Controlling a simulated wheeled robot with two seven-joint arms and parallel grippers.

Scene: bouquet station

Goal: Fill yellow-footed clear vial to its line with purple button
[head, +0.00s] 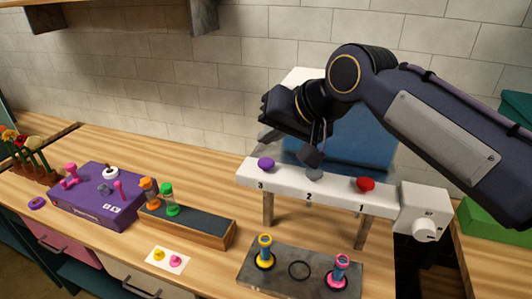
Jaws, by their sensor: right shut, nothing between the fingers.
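A white dispenser bar (300,188) on legs carries a purple button (266,163) above the number 3, a grey button (314,176) above 2 and a red button (365,184) above 1. A small vial with a yellow foot (265,252) stands upright on the left of a dark grey plate (300,252), in front of the bar's left leg. Its fill level and line are too small to tell. My right gripper (313,156) is shut and empty, just above or at the grey button, right of the purple one. My left gripper is out of view.
A pink-footed vial (338,272) stands on the plate's right; an empty ring (299,270) lies between. A white box with a knob (424,228) adjoins the bar. A wooden tray (190,222), a purple box (95,200) and a small card (168,260) are left.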

